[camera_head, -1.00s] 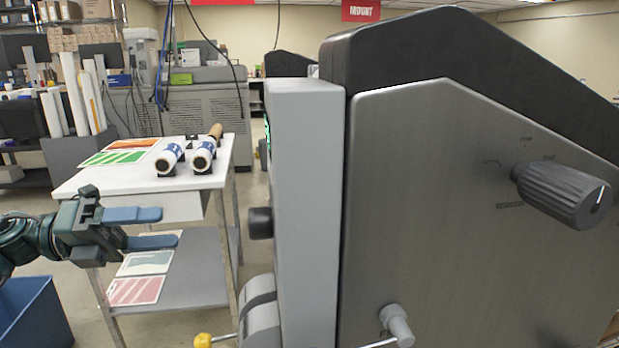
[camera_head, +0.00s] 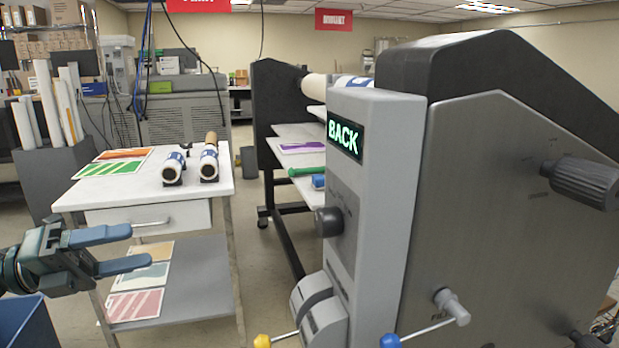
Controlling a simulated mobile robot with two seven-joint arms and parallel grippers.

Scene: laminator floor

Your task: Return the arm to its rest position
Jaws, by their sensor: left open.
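My left gripper (camera_head: 128,249) is at the lower left. Its two blue fingers point right and stand apart with nothing between them. It shows in front of the white-topped cart (camera_head: 80,192), left of the laminator. The laminator (camera_head: 500,220) fills the right side, with a grey control column (camera_head: 375,110). A lit green display (camera_head: 345,135) on the column reads "BACK". A black knob (camera_head: 328,221) sits below the display. A larger ribbed knob (camera_head: 585,182) is on the side panel. My right gripper does not show.
The cart carries white rolls (camera_head: 174,166) and printed sheets (camera_head: 110,167) on top, with more sheets (camera_head: 134,305) on its lower shelf. A blue bin (camera_head: 18,322) is at the lower left corner. Bare floor (camera_head: 262,265) lies between cart and laminator.

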